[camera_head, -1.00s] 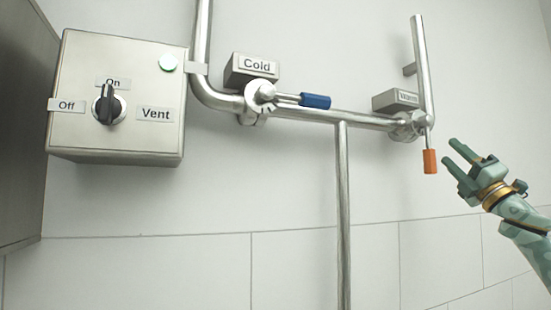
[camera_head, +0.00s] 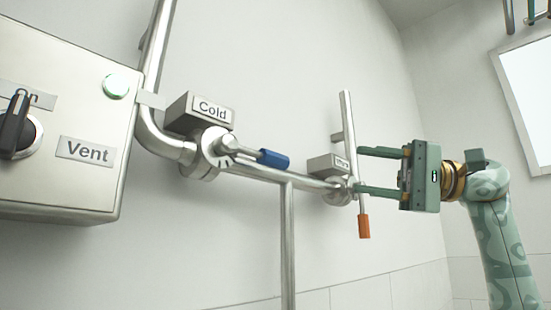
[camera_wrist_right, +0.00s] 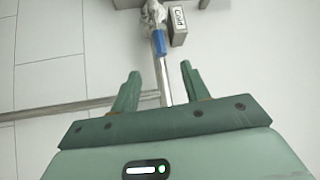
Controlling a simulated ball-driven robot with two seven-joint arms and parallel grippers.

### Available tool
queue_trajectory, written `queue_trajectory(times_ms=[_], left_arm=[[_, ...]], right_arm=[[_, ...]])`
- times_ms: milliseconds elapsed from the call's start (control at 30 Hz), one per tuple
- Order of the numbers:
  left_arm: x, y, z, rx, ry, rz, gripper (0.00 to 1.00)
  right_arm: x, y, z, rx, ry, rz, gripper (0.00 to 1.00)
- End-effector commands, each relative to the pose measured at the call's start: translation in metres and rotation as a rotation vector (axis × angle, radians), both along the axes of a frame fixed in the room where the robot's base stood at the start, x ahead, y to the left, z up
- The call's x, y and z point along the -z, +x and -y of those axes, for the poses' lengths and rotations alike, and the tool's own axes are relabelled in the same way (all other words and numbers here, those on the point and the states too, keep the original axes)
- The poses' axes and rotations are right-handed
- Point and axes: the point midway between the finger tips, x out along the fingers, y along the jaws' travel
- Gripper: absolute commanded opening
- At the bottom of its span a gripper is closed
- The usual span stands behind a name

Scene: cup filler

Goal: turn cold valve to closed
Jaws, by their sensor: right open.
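The cold valve (camera_head: 212,152) sits on the steel pipe under the "Cold" label (camera_head: 212,109). Its lever with the blue grip (camera_head: 273,159) points right, roughly along the pipe. In the right wrist view the blue grip (camera_wrist_right: 159,43) lies just beyond and between my fingertips, not held. My right gripper (camera_head: 361,170) is open and empty, right of the blue grip, its fingers pointing left. It also shows in the right wrist view (camera_wrist_right: 160,70). My left gripper is out of view.
The second valve's orange handle (camera_head: 364,226) hangs down, close to my right fingers in the picture. A vertical pipe (camera_head: 288,245) drops from the main pipe. The Vent box (camera_head: 75,110) with a black knob (camera_head: 14,128) is at left. The wall below is clear.

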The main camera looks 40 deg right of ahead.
Motion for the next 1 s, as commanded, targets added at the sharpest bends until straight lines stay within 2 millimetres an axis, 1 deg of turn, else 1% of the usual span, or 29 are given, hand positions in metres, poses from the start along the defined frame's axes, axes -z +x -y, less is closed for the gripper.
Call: queue_trajectory(times_ms=[133, 300, 400, 533, 700, 1000], left_arm=[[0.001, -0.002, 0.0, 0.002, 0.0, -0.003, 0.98], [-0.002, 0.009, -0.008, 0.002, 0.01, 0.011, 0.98], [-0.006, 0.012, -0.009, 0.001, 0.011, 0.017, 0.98], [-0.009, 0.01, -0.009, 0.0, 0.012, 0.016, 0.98], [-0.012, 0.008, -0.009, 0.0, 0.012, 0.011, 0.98], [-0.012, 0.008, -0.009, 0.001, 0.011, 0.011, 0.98]], right_arm=[[-0.004, 0.02, -0.026, -0.006, -0.004, -0.002, 0.46], [-0.011, 0.049, -0.06, -0.007, -0.001, -0.002, 0.46], [-0.015, 0.064, -0.079, -0.006, -0.001, -0.002, 0.46], [-0.019, 0.08, -0.098, -0.005, 0.001, -0.002, 0.46], [-0.022, 0.092, -0.112, -0.004, 0.002, -0.002, 0.46], [-0.022, 0.095, -0.115, -0.003, 0.004, -0.003, 0.46]])
